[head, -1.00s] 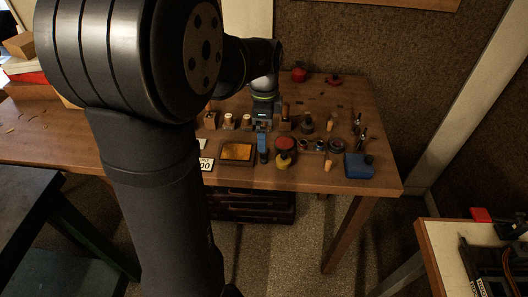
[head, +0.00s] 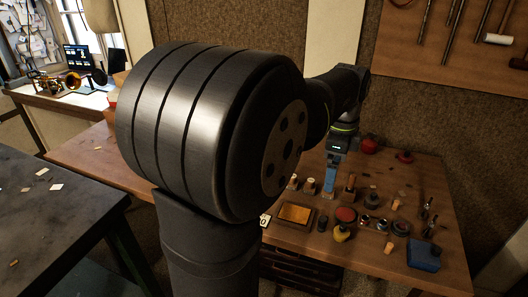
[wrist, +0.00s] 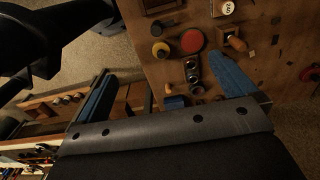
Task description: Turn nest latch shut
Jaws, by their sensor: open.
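I cannot make out a nest or its latch for certain in either view. My gripper (head: 329,182) hangs over the wooden workbench (head: 440,268) in the head view, behind a shallow framed tray (head: 296,214). In the wrist view its two blue fingers (wrist: 160,68) are spread wide with nothing between them. Under and between the fingers lie a row of metal ring parts (wrist: 192,72), a red-topped round tin (wrist: 192,41) and a small blue block (wrist: 175,102). A brass horn (head: 70,82) rests on a far bench at the left in the head view.
A blue box (head: 424,254) sits near the workbench's right front. Red items (head: 370,146) stand at its back. Several small bottles and corks crowd its middle. A dark table (head: 50,215) fills the left. Tools hang on a wall board (head: 470,40).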

